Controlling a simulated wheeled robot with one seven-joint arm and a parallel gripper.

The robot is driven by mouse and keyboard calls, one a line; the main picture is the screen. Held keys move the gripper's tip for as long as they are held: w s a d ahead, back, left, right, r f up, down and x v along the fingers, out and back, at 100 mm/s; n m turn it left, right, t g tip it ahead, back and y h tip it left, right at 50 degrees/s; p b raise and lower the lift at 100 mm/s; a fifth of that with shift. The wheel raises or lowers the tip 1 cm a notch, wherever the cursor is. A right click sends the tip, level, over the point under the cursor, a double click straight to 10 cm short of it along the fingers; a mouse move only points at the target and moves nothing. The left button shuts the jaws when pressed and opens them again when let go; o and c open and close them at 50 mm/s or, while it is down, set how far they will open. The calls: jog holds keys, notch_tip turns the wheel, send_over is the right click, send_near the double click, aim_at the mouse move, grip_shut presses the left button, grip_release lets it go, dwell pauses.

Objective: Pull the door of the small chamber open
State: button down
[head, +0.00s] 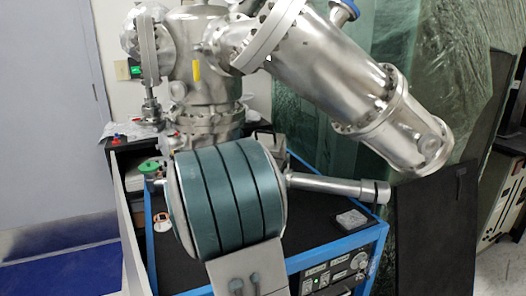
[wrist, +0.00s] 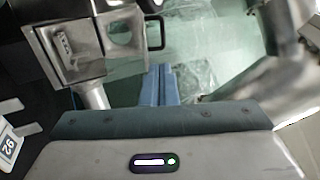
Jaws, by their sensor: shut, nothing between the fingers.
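The small chamber is a square steel block (wrist: 70,45) at the upper left in the wrist view. Its door (wrist: 122,50) looks like a steel plate with a round window and a black loop handle (wrist: 157,32) at its right side. In the head view only a bit of the block (head: 274,148) shows behind my arm. My gripper (wrist: 158,72) has its blue fingers together with nothing between them. The fingertips are below the handle in the wrist picture, apart from it. The gripper is hidden in the head view.
A large steel tube (head: 340,75) slopes down at the right. A grey rod (head: 335,186) sticks out over the blue-framed bench (head: 330,245), where a small grey block (head: 351,219) lies. A dark panel (head: 440,230) stands at the right.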

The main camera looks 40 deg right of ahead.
jog(key=p+x, duration=0.1)
jog(key=x, duration=0.6)
jog(key=p+x, duration=0.1)
jog(key=x, duration=0.6)
jog(key=shift+s+d+r, duration=0.1)
jog(key=shift+s+r, duration=0.05)
jog(key=shift+s, duration=0.1)
